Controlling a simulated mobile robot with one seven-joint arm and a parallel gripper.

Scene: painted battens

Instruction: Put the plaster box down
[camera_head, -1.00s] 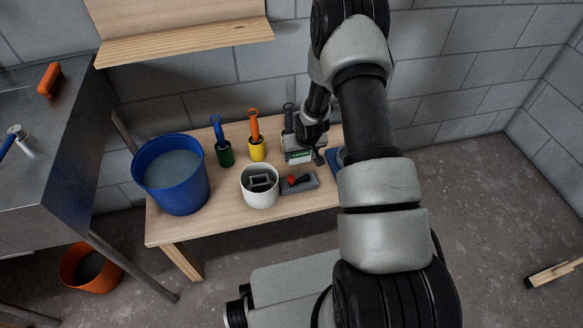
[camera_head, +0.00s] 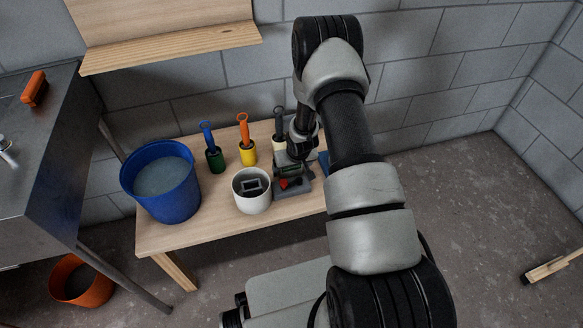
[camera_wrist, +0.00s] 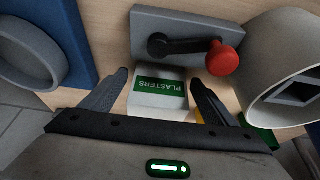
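The plaster box (camera_wrist: 158,101) is white with a green label reading PLASTERS, upside down in the wrist view. It lies between the two fingers of my gripper (camera_wrist: 159,77). Narrow strips of wood show between the fingers and the box's sides, so the gripper looks open around it. I cannot tell from this angle whether the box's underside rests on the bench. In the head view, my gripper (camera_head: 291,170) is low over the bench (camera_head: 180,238), and hides most or all of the box.
A grey plate with a black lever and red knob (camera_wrist: 224,61) lies close to the box. A white pot (camera_wrist: 270,50) stands beside it, and a blue object (camera_wrist: 70,20) on the other side. A blue bucket (camera_head: 165,198) and brush tins (camera_head: 248,154) stand farther left.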

